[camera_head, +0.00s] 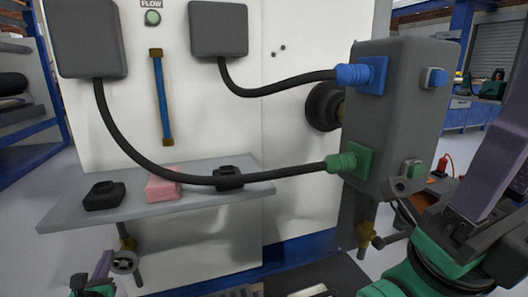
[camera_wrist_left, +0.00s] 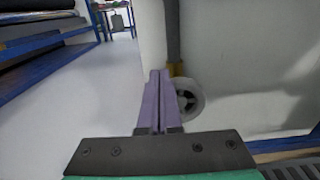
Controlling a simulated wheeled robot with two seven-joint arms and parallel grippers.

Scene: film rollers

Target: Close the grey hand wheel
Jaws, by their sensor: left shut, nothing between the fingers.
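The grey hand wheel (camera_head: 124,262) sits on a thin vertical pipe with a brass-coloured fitting, below the shelf at the lower left of the head view. It also shows in the left wrist view (camera_wrist_left: 188,99), right of the fingers, partly covered by them. My left gripper (camera_head: 104,264) is just left of the wheel, its purple fingers pointing up. In the left wrist view the fingers (camera_wrist_left: 158,101) are together with nothing between them. I cannot tell whether they touch the rim. My right arm is at the right edge; its purple finger part (camera_head: 497,160) is raised, its opening unclear.
A grey shelf (camera_head: 70,214) holds two black parts and a pink block (camera_head: 162,186) above the wheel. Hoses run to a grey box (camera_head: 400,120) with blue and green connectors. A black wheel (camera_head: 325,106) is behind it. Open floor lies left in the left wrist view.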

